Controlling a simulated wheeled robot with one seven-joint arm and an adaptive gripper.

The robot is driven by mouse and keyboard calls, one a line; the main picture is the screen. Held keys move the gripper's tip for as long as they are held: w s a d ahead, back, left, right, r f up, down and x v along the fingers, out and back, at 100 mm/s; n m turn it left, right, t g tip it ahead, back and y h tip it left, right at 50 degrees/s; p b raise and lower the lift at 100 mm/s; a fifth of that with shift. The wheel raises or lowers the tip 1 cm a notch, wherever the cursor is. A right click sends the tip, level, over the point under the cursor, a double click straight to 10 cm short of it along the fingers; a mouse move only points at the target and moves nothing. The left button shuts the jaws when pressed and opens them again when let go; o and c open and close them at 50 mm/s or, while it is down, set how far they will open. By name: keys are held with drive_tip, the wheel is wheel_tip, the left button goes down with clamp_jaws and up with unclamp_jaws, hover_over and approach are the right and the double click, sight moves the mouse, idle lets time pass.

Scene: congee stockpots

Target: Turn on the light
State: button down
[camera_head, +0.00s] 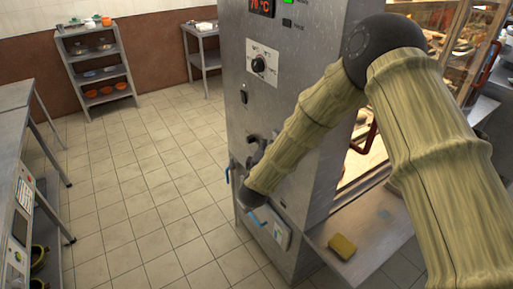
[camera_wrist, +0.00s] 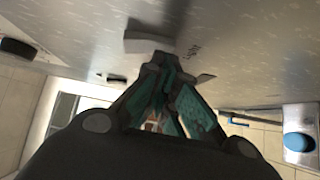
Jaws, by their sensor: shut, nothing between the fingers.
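My gripper (camera_wrist: 160,62) is shut and empty in the wrist view. Its teal-padded fingers have their tips close to the grey metal face of the cabinet (camera_wrist: 235,50). A pale raised block (camera_wrist: 150,43) on that face is right at the tips; I cannot tell whether they touch. In the head view, the same kind of metal cabinet (camera_head: 290,120) stands in the middle, with a small black switch (camera_head: 243,97) below a round dial (camera_head: 259,65). I cannot tell which control works the light. My gripper's tips are not clear in the head view.
A lit glass display case (camera_head: 435,45) is at the right. A yellow sponge (camera_head: 342,246) lies on the low metal shelf beside the cabinet. Shelves (camera_head: 95,60) stand at the back wall, and a metal counter (camera_head: 14,115) is at the left. The tiled floor between them is clear.

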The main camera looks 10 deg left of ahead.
drive_tip(key=shift+w+d+f, duration=0.1)
drive_tip(key=s+a+f+p, duration=0.1)
drive_tip(key=s+a+p, duration=0.1)
drive_tip(key=s, duration=1.1)
drive_tip(key=shift+a, duration=0.2)
drive_tip(key=s+d+f+m+g, duration=0.4)
drive_tip(key=s+d+f, duration=0.1)
drive_tip(key=d+f, duration=0.6)
drive_tip(key=s+d+f+m+g, duration=0.4)
drive_tip(key=s+d+f, duration=0.1)
drive_tip(key=d+f, duration=0.6)
drive_tip(key=s+d+f+m+g, duration=0.2)
drive_tip(key=s+d, duration=0.4)
drive_tip(key=s, duration=0.3)
drive_tip(key=s+d+f+m+g, duration=0.3)
drive_tip(key=s+d+m+g, duration=0.1)
drive_tip(key=s, duration=0.6)
drive_tip(key=s+d+f+m+g, duration=0.2)
drive_tip(key=s+d+m+g, duration=0.1)
drive_tip(key=s+d, duration=0.5)
drive_tip(key=shift+s+f+m+g+h, duration=0.2)
drive_tip(key=shift+s+m+g+h, duration=0.1)
drive_tip(key=shift+s+m, duration=0.45)
